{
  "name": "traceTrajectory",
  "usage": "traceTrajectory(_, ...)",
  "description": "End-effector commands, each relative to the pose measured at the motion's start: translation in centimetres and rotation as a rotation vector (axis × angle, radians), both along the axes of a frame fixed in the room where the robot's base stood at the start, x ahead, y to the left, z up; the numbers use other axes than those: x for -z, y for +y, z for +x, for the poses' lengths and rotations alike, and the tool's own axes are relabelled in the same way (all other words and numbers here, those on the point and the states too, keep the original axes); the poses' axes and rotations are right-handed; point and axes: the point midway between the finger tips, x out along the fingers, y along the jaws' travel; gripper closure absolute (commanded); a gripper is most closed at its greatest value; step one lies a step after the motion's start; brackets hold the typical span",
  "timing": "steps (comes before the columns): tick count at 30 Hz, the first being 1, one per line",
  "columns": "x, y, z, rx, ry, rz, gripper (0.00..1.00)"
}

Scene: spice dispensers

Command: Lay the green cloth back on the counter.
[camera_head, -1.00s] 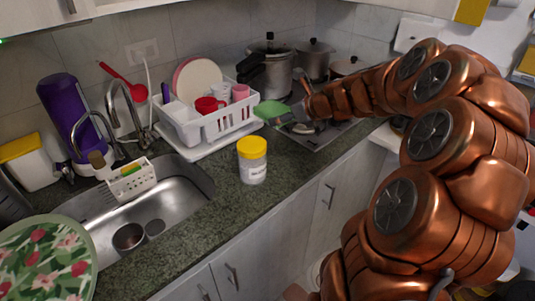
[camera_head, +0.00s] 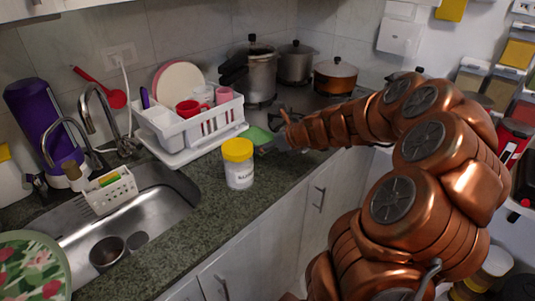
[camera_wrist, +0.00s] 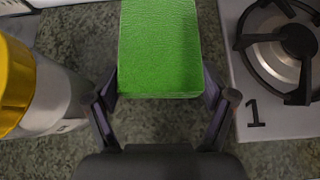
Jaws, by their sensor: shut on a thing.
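The green cloth (camera_head: 257,136) is a flat, rounded square over the counter (camera_head: 190,222), between the dish rack and the stove. It fills the top middle of the wrist view (camera_wrist: 160,45). My gripper (camera_wrist: 160,90) is shut on its near edge, with one finger at each side. In the head view my gripper (camera_head: 277,143) is small and partly hidden by my arm. The cloth is level and low over the granite; I cannot tell whether it touches it.
A yellow-lidded white jar (camera_head: 238,168) stands on the counter just left of the cloth. A white dish rack (camera_head: 200,125) with cups and plates is behind. The stove (camera_wrist: 285,75) with pots is to the right. A sink (camera_head: 150,215) is at left.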

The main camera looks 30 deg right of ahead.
Motion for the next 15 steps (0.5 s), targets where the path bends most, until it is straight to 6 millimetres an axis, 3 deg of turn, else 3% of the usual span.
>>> traceTrajectory(9,3.5,0.1,0.0,-0.001,0.001,0.005,0.48)
traceTrajectory(15,3.9,0.0,0.0,0.001,0.000,-0.001,0.48)
